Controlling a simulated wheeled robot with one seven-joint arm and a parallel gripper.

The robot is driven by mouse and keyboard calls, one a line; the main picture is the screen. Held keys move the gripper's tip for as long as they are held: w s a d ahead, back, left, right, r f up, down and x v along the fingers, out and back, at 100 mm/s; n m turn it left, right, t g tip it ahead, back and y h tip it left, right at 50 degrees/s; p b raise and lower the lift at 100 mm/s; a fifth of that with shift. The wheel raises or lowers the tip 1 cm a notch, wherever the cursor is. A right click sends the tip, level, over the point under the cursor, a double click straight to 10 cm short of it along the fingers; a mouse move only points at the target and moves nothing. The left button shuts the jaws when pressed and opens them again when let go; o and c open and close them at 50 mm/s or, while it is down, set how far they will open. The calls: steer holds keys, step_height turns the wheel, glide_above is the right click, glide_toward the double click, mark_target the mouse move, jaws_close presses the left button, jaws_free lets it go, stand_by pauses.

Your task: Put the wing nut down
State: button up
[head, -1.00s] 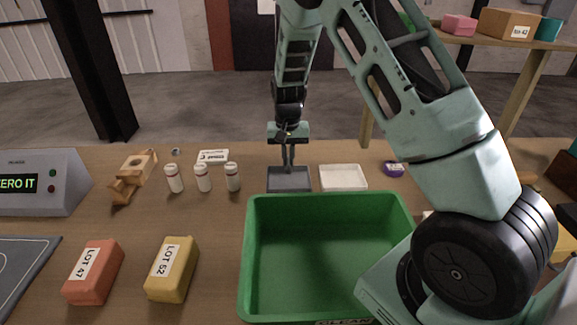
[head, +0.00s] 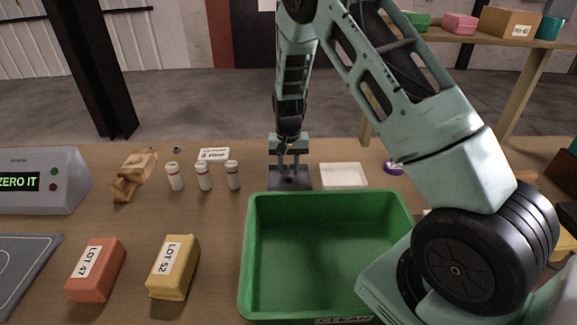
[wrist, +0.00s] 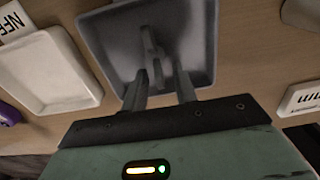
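The dark grey tray (head: 302,186) sits on the table behind the green bin, and it fills the upper middle of the wrist view (wrist: 95,28). A grey metallic shape, which looks like the wing nut (wrist: 152,45), lies on the tray floor in the wrist view; its outline is dim against the grey. My gripper (head: 289,180) is low over this tray, pointing down. In the wrist view my gripper's fingers (wrist: 160,78) stand apart, with the wing nut just beyond their tips and no clear grip on it.
A white tray (head: 343,168) stands right beside the grey one. The green bin (head: 330,198) is in front, empty. Several white bottles (head: 204,178) and a white label block (head: 214,154) stand to the left. A purple ring (head: 393,168) lies to the right.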

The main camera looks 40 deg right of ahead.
step_height(320, 180, up, 12)
steer(key=b, duration=0.2)
steer(key=s+a+r+n+y, duration=0.1)
steer(key=s+a+r+n, duration=0.15)
steer(key=s+a, duration=0.45)
steer(key=s+a+r+n, duration=0.2)
steer(key=s+a+n, duration=0.1)
steer(key=a, duration=0.9)
steer(key=s+a+n, duration=0.4)
steer(key=s, duration=0.7)
steer(key=s+a+n, duration=0.4)
steer(key=s+n, duration=0.1)
steer(key=s, duration=0.6)
steer(key=shift+s+a+r, duration=0.3)
steer(key=shift+s+r, duration=0.05)
steer(key=shift+s, duration=0.05)
